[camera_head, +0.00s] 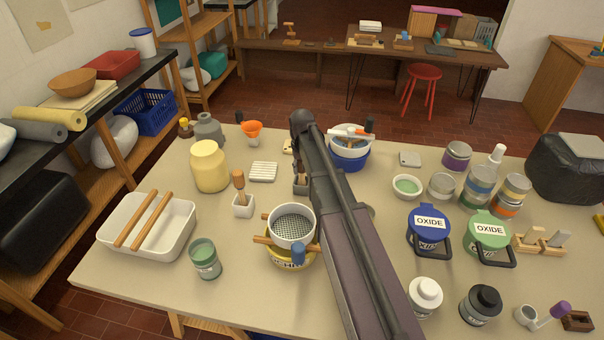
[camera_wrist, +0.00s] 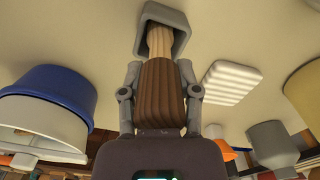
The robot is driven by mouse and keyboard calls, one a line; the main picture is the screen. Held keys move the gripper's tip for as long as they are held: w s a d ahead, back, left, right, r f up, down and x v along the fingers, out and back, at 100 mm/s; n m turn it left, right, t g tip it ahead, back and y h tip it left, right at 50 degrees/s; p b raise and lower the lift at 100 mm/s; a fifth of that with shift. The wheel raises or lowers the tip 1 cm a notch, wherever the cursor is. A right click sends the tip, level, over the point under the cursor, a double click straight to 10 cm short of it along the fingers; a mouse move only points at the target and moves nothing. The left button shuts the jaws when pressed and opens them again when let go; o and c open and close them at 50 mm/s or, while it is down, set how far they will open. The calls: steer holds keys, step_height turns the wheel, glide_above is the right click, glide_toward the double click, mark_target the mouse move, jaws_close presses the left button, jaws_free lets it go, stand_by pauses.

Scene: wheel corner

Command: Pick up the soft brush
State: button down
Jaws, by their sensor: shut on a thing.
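The soft brush (camera_wrist: 162,92) shows in the wrist view as a brown ridged head on a pale wooden shaft. The shaft goes into the opening of a square grey holder (camera_wrist: 148,15). My gripper (camera_wrist: 160,80) is shut on the brown head, with one grey finger on each side. Whether the shaft is clear of the holder's bottom cannot be told.
Close by stand a sieve (camera_head: 292,226) on a yellow pot, another brush (camera_head: 239,183) in a white holder, a white ridged dish (camera_head: 263,171) and a blue-and-white bowl stack (camera_head: 350,158). Jars and OXIDE tubs (camera_head: 429,228) crowd the right. Bare table shows left of the dish.

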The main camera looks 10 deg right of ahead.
steer(key=shift+r, duration=0.2)
step_height(320, 180, up, 10)
steer(key=p, duration=1)
steer(key=shift+f, duration=0.2)
stand_by(0.5)
steer(key=shift+d, duration=0.1)
